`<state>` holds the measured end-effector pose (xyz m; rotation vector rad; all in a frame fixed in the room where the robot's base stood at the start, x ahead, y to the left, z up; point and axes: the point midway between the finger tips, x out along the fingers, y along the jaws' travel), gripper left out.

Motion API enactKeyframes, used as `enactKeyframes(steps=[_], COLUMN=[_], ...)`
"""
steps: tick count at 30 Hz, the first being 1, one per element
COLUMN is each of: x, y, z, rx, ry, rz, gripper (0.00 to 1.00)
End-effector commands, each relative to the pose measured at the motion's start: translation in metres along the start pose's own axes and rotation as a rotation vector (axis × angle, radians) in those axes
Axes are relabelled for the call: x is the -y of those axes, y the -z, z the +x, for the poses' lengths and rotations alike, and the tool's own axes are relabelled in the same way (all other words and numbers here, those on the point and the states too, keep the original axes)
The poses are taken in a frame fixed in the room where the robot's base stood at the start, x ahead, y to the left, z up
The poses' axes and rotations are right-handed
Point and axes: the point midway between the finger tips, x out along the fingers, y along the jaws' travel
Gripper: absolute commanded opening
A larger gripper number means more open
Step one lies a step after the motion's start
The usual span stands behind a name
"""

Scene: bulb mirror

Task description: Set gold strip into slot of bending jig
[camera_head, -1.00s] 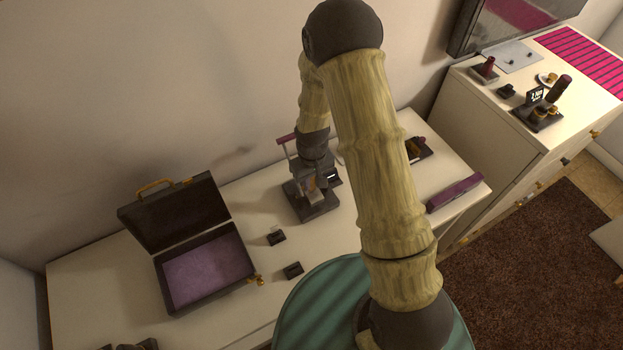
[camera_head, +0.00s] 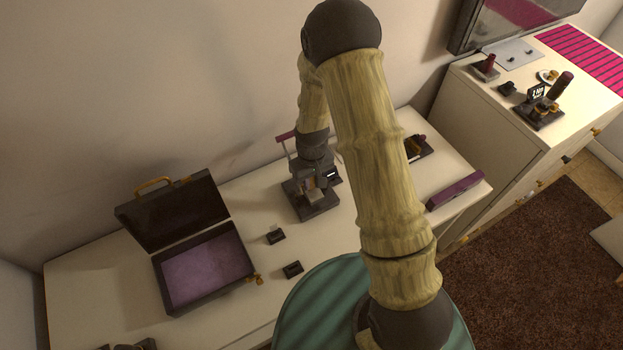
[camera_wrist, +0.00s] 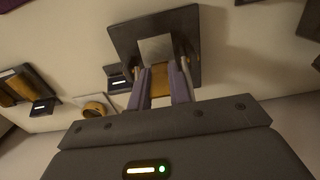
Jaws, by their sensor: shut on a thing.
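The bending jig has a dark base (camera_head: 318,208) with a grey block on it, on the white table in the head view. It also shows at the top of the wrist view, with its dark base (camera_wrist: 125,38) and pale grey block (camera_wrist: 156,47). My gripper (camera_wrist: 160,84) is shut on the gold strip (camera_wrist: 160,78), its purple fingers on either side. The strip's far end is right at the grey block. I cannot tell whether it sits inside the slot. In the head view my gripper is over the jig, partly hidden by my wrist.
An open dark case (camera_head: 160,285) with purple lining stands left of the jig. Two small dark blocks (camera_head: 276,237) (camera_head: 292,269) lie between them. A purple bar (camera_head: 455,191) lies near the table's right end. Bare table lies in front of the jig.

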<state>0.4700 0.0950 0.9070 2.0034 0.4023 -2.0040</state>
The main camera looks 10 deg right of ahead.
Motion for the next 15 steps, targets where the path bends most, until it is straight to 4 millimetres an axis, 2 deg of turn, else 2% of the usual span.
enactKeyframes(steps=[15], x=[0.0008], y=[0.0001], z=[0.0069], rx=[0.0], ry=[0.0], rz=[-0.002], gripper=[0.01])
